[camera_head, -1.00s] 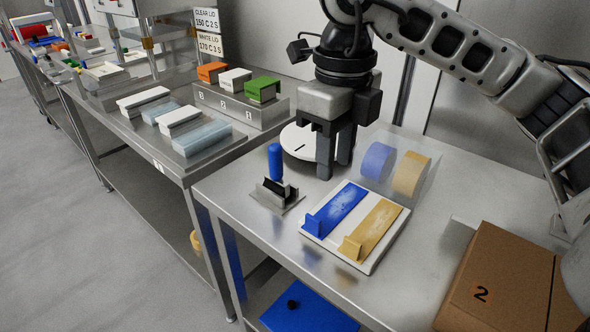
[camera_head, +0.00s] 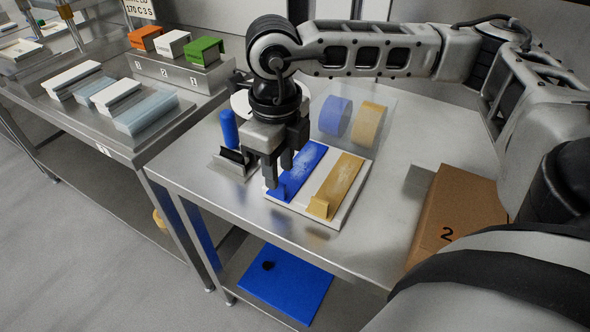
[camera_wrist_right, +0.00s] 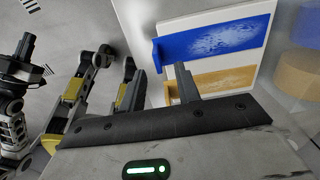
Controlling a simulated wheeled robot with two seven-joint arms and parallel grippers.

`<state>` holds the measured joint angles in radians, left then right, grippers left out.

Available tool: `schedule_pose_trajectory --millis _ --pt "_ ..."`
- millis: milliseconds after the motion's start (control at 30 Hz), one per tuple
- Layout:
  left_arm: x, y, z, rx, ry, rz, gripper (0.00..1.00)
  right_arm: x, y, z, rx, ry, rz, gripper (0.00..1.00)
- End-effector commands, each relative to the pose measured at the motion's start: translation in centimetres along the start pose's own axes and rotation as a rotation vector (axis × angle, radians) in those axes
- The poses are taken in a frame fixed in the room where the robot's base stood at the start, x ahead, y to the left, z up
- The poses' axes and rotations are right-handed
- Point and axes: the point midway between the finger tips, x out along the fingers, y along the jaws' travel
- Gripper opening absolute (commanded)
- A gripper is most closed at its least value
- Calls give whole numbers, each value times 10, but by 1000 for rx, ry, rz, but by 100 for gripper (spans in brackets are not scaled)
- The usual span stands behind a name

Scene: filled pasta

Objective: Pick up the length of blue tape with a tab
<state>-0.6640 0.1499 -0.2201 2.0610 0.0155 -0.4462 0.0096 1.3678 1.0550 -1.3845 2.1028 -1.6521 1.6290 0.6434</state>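The length of blue tape (camera_head: 305,165) lies on a white board (camera_head: 331,221), with its upright blue tab at the near end, beside my fingertips. In the right wrist view the blue tape (camera_wrist_right: 220,36) lies beyond my fingers, its tab (camera_wrist_right: 156,50) at the left end. My right gripper (camera_head: 279,172) is open and empty, pointing down over the near end of the blue tape. Its two fingers (camera_wrist_right: 162,85) show apart, short of the tab. What seems to be my left gripper (camera_wrist_right: 27,50) is at the left edge of the wrist view; its opening is unclear.
A yellow tape length (camera_head: 339,180) with a tab lies parallel to the blue one. Behind stand blue (camera_head: 335,116) and yellow (camera_head: 367,122) rolls in a clear case. A blue-handled tool (camera_head: 229,128) stands left of my gripper. A cardboard box (camera_head: 452,215) stands right.

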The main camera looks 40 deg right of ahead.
Motion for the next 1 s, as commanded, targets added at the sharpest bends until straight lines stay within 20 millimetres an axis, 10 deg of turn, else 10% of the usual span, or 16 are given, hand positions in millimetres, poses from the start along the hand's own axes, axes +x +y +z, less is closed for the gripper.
schedule_pose_trajectory --millis 533,667,1000 --pt "-2 -2 -2 3 -2 -6 0 41 2 -2 -1 -1 0 33" --pt "-2 -3 -2 3 -2 -7 0 41 2 -2 -1 0 0 0" --pt "-2 -2 -3 0 -2 -7 0 40 2 -2 0 -1 0 0"
